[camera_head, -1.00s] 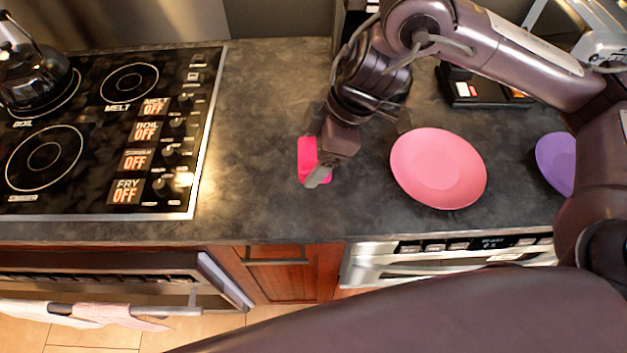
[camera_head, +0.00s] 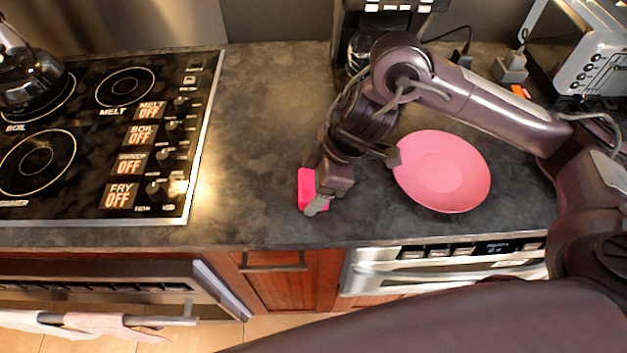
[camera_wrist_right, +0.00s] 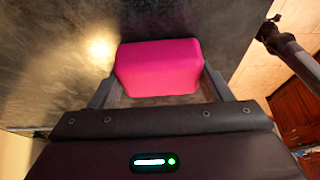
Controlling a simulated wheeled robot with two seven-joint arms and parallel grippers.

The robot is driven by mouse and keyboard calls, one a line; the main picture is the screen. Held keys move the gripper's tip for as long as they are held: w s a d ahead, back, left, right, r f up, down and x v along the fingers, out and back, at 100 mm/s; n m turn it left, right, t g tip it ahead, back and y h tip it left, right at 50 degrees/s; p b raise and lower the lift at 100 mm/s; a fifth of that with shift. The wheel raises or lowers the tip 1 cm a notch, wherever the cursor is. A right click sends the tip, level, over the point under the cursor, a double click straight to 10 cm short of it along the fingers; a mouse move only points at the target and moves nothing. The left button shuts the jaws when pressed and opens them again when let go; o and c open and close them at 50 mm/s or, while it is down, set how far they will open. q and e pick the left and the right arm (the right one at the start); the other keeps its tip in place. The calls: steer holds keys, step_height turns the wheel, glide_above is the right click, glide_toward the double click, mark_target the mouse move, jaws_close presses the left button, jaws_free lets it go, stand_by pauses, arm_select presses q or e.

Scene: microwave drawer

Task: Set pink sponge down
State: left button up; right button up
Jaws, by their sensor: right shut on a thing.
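The pink sponge (camera_head: 306,187) is at the front middle of the dark counter, left of the pink plate. My right gripper (camera_head: 318,190) is shut on it and partly covers it in the head view. In the right wrist view the sponge (camera_wrist_right: 158,68) sits between the two fingers (camera_wrist_right: 158,92), with the dark counter behind it. I cannot tell whether the sponge touches the counter. My left gripper is not in view.
A pink plate (camera_head: 441,171) lies right of the gripper. The stove (camera_head: 90,135) with a kettle (camera_head: 28,75) is at the left. A coffee maker (camera_head: 372,45) stands at the back. The counter between stove and sponge (camera_head: 255,130) is clear. An oven drawer is below.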

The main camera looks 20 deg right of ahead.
steer(key=o, duration=0.9)
steer(key=shift+f, duration=0.1)
steer(key=shift+r, duration=0.35)
steer(key=p+v, duration=0.3)
steer(key=v, duration=0.8)
steer(key=shift+s+d+r, duration=0.1)
steer(key=shift+d+r, duration=0.1)
steer(key=shift+r, duration=0.05)
